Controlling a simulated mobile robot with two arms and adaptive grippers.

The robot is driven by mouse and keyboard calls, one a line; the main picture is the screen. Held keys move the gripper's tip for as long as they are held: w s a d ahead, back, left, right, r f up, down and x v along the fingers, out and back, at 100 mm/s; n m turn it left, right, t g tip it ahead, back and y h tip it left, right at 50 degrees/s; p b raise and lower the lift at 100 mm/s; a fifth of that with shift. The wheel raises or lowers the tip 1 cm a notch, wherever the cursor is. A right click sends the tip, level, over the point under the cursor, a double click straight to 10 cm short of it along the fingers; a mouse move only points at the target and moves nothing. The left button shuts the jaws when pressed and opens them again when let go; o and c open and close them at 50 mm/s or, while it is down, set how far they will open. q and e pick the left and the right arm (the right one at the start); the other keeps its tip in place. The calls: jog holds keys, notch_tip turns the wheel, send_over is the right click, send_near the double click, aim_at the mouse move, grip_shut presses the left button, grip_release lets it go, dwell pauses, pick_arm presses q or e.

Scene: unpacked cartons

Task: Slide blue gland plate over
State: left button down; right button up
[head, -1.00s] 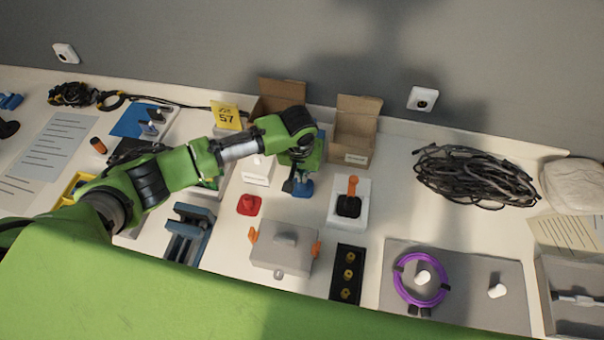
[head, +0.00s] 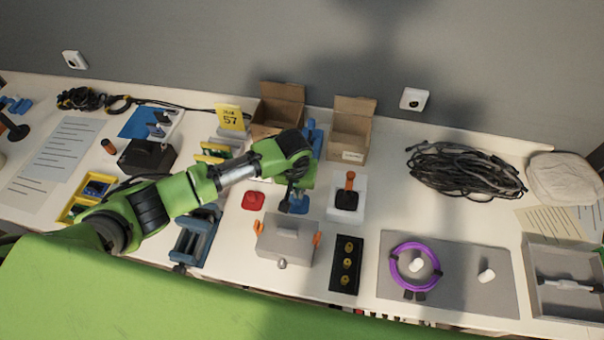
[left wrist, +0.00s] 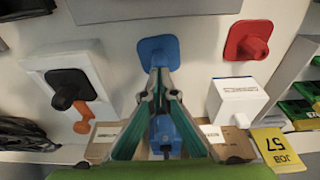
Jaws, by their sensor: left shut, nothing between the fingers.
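The blue gland plate (head: 299,206), a square with a raised knob, lies flat on the white table behind the grey box. In the left wrist view the blue plate (left wrist: 157,46) sits just past my fingertips. My left gripper (head: 289,201) is shut and empty, pointing down at the plate's far side. Its fingertips (left wrist: 160,74) meet close to the plate's knob; whether they touch it I cannot tell. In the head view the gripper partly hides the plate. My right gripper is not in view.
A red plate (head: 253,200) lies left of the blue one. A white block with a black plate and orange lever (head: 347,196) stands right. The grey lidded box (head: 288,243) is in front.

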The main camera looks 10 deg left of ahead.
aim_at(296, 210)
pick_arm(q)
jog(key=shift+s+a+r+p, duration=0.1)
jog(key=shift+s+r+p, duration=0.1)
jog(key=shift+r+p, duration=0.55)
jog(key=shift+r, duration=0.1)
notch_tip(296, 210, up, 11)
jog(key=s, duration=0.2)
jog(key=shift+f, duration=0.2)
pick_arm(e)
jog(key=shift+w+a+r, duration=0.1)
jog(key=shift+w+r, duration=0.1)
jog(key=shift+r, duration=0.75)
